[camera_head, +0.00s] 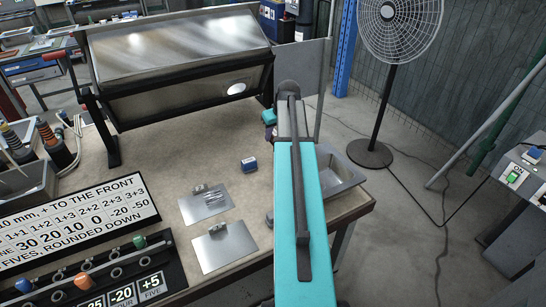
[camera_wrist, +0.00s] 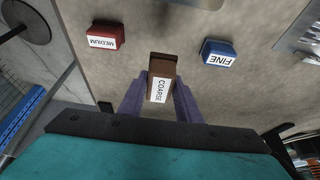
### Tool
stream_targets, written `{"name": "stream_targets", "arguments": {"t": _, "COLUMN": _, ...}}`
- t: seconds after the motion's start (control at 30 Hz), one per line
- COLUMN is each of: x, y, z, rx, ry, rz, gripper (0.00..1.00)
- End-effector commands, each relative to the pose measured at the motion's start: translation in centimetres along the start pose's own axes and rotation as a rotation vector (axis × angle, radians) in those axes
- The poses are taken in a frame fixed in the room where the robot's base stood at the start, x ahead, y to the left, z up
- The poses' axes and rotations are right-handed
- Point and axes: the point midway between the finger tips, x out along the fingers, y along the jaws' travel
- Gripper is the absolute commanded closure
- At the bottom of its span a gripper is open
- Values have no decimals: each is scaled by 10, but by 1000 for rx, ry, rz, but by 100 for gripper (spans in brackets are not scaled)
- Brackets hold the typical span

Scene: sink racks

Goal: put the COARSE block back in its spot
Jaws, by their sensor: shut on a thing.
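The COARSE block (camera_wrist: 163,68) is brown with a white label and sits between the fingers of my gripper (camera_wrist: 161,90) in the wrist view. The fingers are shut on it. It is over the worktop, with the red MEDIUM block (camera_wrist: 105,35) to its left and the blue FINE block (camera_wrist: 218,53) to its right. I cannot tell whether it touches the worktop. The FINE block also shows in the head view (camera_head: 249,164), left of my arm. No marked spot for the block is clear.
Two metal plates (camera_head: 206,203) (camera_head: 224,247) lie on the worktop (camera_head: 170,165). A steel basin (camera_head: 340,170) is set at the right edge. A sheet-metal machine (camera_head: 180,60) stands at the back. A sign (camera_head: 75,222) and knob rack (camera_head: 110,268) are front left.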

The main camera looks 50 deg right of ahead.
Motion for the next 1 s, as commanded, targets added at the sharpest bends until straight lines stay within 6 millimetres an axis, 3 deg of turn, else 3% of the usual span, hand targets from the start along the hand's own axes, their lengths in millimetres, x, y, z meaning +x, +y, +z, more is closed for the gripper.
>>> {"name": "stream_targets", "arguments": {"t": 0.5, "x": 50, "y": -2, "z": 20, "rx": -1, "ry": -1, "rz": -2, "gripper": 94}}
{"name": "stream_targets", "arguments": {"t": 1.0, "x": 56, "y": -2, "z": 22, "rx": -2, "ry": -1, "rz": -2, "gripper": 94}}
